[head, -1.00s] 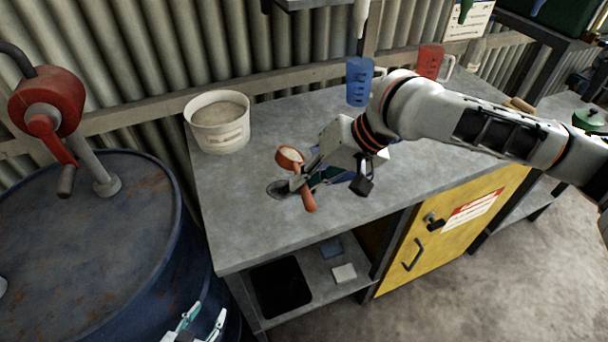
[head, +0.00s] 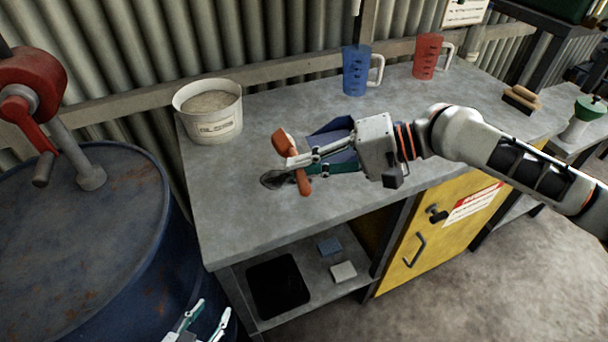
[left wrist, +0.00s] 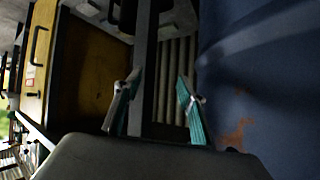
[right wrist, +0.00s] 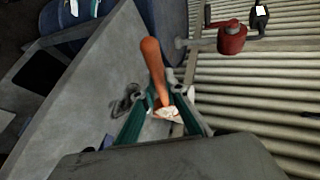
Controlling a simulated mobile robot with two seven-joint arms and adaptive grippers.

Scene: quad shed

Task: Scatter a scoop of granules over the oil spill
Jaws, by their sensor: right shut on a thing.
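My right gripper (head: 300,168) is shut on the orange scoop (head: 283,143) above the bench. The scoop is tilted, and its open side is turned away in the head view. The right wrist view shows its orange handle (right wrist: 152,62) and some pale material (right wrist: 167,113) between the fingers. The oil spill (head: 273,180) is a dark, shiny patch on the bench, just below and left of the scoop, partly hidden by the gripper. No granules clearly show on it. A white bucket (head: 209,127) holds pale granules (head: 210,101). My left gripper (left wrist: 158,95) is open and empty, low beside the drum.
A blue item (head: 335,130), partly hidden, lies behind my right gripper. A rusty blue drum (head: 80,235) is at left. The bench front (head: 250,235) is clear.

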